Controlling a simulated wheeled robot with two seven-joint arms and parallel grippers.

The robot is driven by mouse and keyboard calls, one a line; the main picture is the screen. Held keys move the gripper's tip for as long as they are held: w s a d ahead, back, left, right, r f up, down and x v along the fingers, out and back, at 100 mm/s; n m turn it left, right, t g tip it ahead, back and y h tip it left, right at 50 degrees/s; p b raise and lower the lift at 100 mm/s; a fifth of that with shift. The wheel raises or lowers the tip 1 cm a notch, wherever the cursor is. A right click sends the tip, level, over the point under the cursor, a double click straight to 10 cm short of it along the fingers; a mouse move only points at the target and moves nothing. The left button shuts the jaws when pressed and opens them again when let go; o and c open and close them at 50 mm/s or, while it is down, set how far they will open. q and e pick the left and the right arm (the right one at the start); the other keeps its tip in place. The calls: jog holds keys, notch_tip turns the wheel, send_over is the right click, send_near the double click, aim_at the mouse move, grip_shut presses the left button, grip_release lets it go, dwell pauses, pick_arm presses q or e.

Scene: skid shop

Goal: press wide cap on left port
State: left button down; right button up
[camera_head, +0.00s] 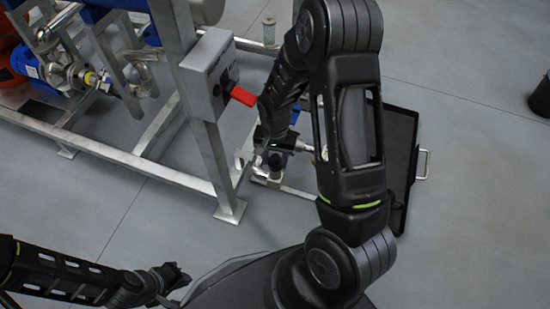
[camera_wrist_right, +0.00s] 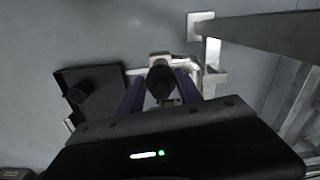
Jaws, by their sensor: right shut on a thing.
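My right gripper (camera_wrist_right: 160,95) is shut on a dark round piece (camera_wrist_right: 160,80), which looks like the wide cap. Its full shape is hidden. Just beyond it in the right wrist view is a pale metal fitting (camera_wrist_right: 185,65), partly covered by the piece; I cannot tell whether they touch. In the head view my right gripper (camera_head: 268,152) is low beside the skid leg, near small pipe fittings, and my own arm hides much of that spot. I cannot make out the left port clearly. My left gripper (camera_head: 172,281) is at the lower left, away from the fittings.
The steel skid frame (camera_head: 110,152) carries a grey box (camera_head: 208,75) with a red handle (camera_head: 243,96) close to my right arm. A black tray (camera_head: 401,150) lies right of the arm. A small jar (camera_head: 268,31) and a black bin (camera_head: 541,98) stand farther off.

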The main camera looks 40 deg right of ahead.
dwell(0.7)
jog(key=o, duration=1.4)
jog(key=shift+c, duration=0.2)
jog(key=shift+o, duration=0.5)
jog(key=o, duration=0.4)
jog(key=shift+r+p, duration=3.05)
jog(key=shift+r, duration=0.45)
jog(key=shift+c, duration=0.3)
grip_shut()
